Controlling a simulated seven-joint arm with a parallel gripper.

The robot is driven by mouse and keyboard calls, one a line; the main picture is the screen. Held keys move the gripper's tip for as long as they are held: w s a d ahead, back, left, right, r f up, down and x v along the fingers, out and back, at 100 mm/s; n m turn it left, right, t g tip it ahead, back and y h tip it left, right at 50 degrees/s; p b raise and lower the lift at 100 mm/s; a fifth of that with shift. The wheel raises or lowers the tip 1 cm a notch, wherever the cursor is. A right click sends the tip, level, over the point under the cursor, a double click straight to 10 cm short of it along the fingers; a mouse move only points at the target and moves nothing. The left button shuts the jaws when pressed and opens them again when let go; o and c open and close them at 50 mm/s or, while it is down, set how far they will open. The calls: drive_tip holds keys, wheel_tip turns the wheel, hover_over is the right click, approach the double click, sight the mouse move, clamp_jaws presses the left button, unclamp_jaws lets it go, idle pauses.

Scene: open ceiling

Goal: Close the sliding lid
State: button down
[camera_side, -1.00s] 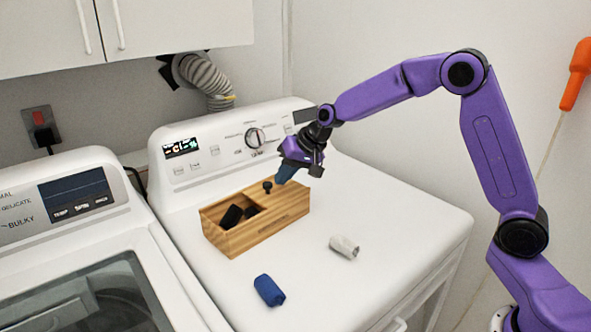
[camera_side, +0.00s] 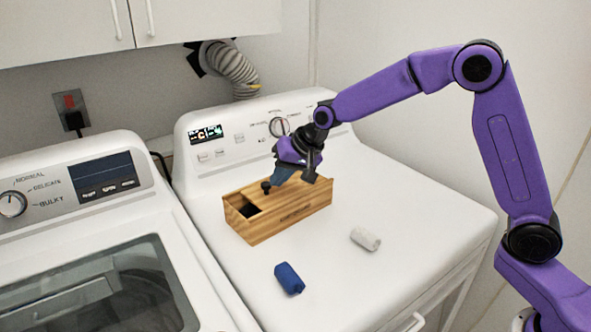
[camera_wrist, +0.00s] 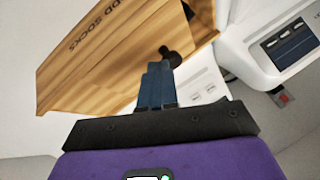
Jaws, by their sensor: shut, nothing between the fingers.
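A wooden box (camera_side: 290,218) stands on the white dryer top, and its lettered side shows in the wrist view (camera_wrist: 75,75). Its sliding wooden lid (camera_side: 288,196) covers most of the top. A dark gap (camera_side: 249,210) is open at the left end in the side view. A black knob (camera_side: 265,186) stands on the lid near that gap, and it also shows in the wrist view (camera_wrist: 171,57). My gripper (camera_side: 280,178) is shut and empty, with blue fingers (camera_wrist: 157,82) low over the lid. The fingertips are right beside the knob, on its right in the side view, touching or nearly so.
A blue rolled cloth (camera_side: 289,278) and a white-grey roll (camera_side: 365,239) lie on the dryer top in front of the box. The control panel (camera_side: 262,128) rises behind. A washer (camera_side: 85,240) stands at left. The right part of the top is clear.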

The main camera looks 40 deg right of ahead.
sight(267, 202)
drive_tip(key=a, duration=0.4)
drive_tip(key=shift+s+a, duration=0.25)
drive_tip(key=shift+a, duration=0.15)
drive_tip(key=shift+s+d+r, duration=0.1)
drive_tip(key=shift+s+d, duration=0.05)
drive_tip(key=shift+d, duration=0.2)
drive_tip(key=d, duration=0.1)
drive_tip(key=s+d+r, duration=0.1)
drive_tip(key=d, duration=0.1)
drive_tip(key=shift+s+d+r, duration=0.2)
drive_tip(key=shift+s, duration=0.05)
drive_tip(key=v, duration=0.9)
drive_tip(key=s+f+n+g, duration=0.35)
drive_tip(key=s+n, duration=0.35)
drive_tip(key=s, duration=1)
drive_tip(key=s+d+f+n+g+h, duration=0.1)
drive_tip(key=s+d+f+n, duration=0.2)
drive_tip(key=s, duration=0.6)
drive_tip(key=s+d+f+n+g+h, duration=0.1)
drive_tip(key=s+d+f+n+h, duration=0.1)
drive_tip(key=s+d+n, duration=0.3)
drive_tip(key=s+d+f, duration=0.1)
drive_tip(key=s, duration=0.3)
drive_tip(key=shift+s+d+n, duration=0.15)
drive_tip(key=shift+d+n, duration=0.1)
drive_tip(key=shift+n, duration=0.15)
